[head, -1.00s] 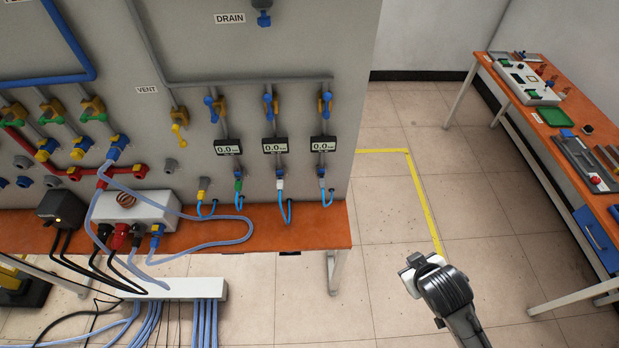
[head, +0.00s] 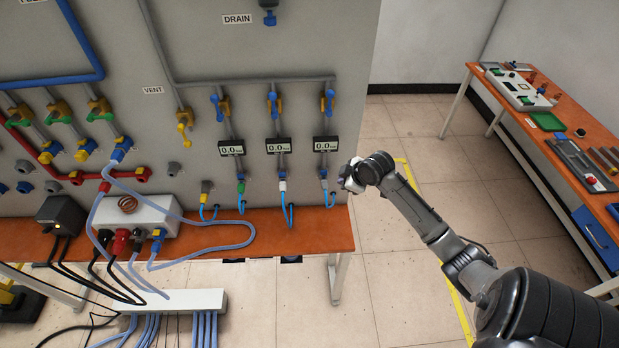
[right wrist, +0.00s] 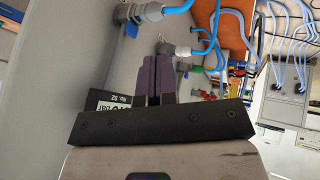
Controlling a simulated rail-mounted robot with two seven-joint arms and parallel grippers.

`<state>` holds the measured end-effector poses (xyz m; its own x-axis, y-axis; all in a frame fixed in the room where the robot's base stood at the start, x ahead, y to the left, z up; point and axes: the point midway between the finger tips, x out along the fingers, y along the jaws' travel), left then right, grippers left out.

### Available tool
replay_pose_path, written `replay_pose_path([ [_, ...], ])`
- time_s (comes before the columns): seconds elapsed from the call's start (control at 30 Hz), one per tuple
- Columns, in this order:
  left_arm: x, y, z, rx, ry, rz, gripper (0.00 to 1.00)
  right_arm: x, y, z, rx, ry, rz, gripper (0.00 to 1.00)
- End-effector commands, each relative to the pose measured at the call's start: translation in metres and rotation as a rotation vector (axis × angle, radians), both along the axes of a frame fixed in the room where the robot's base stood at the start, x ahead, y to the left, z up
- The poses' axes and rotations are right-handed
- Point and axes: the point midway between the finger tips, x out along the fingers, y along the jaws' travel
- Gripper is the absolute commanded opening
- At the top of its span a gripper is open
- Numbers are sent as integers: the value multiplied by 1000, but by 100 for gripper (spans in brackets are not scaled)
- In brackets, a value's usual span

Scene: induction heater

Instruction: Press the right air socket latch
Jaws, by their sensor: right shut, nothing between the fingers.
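The right air socket (head: 323,180) is the rightmost of a row of sockets low on the grey panel, under the right gauge (head: 326,144). A light blue hose runs from it. In the right wrist view the nearest socket (right wrist: 140,12), at the top, has a blue tab (right wrist: 132,29) and a blue hose. My right gripper (head: 346,182) is just right of this socket, in front of the panel edge and apart from it. Its purple fingers (right wrist: 152,78) are shut and empty, below the tab in the picture. My left gripper is not in view.
The neighbouring socket (head: 282,185) has a white tab. An orange bench (head: 270,242) runs below the panel, with looping hoses. A second bench (head: 548,130) with tools stands at the right. Open floor lies between them.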

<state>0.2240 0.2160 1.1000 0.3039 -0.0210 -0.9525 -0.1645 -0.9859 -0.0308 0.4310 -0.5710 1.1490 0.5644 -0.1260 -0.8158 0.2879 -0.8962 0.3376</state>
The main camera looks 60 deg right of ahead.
Motion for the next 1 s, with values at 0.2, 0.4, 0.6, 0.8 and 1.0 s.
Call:
replay_pose_path([
  [0.2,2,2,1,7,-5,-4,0,4,1,3,-77,-14,109,0],
  [0.4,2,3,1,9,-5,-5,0,4,1,3,-99,-9,139,0],
  [0.6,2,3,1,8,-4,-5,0,4,1,3,-99,-8,138,0],
  [0.8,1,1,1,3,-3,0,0,7,0,-1,-99,-8,138,0],
  [1.0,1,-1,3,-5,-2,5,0,23,-2,-21,-95,-9,137,0],
])
